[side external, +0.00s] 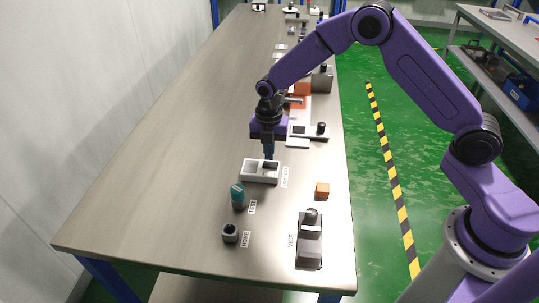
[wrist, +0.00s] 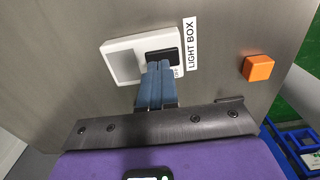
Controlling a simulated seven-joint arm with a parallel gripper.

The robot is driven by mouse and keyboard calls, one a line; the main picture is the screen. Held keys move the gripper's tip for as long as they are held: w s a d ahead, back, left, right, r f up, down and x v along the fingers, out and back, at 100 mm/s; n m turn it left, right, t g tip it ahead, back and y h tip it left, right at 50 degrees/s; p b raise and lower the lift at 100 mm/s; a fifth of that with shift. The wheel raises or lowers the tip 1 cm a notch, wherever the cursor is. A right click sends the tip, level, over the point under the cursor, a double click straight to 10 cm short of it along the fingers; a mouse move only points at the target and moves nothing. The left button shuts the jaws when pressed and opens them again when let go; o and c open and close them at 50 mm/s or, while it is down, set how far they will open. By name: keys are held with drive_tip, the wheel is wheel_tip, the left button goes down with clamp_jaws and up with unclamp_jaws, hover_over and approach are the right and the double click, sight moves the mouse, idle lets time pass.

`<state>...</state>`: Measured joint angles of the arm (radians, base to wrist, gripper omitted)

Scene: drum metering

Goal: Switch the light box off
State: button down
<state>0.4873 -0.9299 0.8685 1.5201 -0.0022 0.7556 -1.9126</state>
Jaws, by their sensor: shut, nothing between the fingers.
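The light box (side external: 260,179) is a white box on the table, below my gripper in the side view. In the wrist view the light box (wrist: 112,46) has a grey panel (wrist: 126,65) on its left and a black switch (wrist: 166,55) on its right. The panel looks grey, with no clear glow. A LIGHT BOX label (wrist: 191,45) lies beside it, and a small OFF label (wrist: 178,72) is by the switch. My gripper (side external: 269,157) points down, its fingers shut and empty. In the wrist view the fingertips (wrist: 159,66) are at the switch's near edge and hide part of it; contact cannot be told.
An orange block (side external: 322,191) lies to the right. A device on a pale plate (side external: 308,132) is behind. The table's left side is clear.

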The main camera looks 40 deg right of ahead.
sight(266, 164)
wheel_tip(266, 164, up, 12)
idle(0.4)
drive_tip(key=shift+w+a, duration=0.2)
drive_tip(key=shift+a, duration=0.1)
idle(0.4)
wheel_tip(266, 164, down, 14)
idle(0.8)
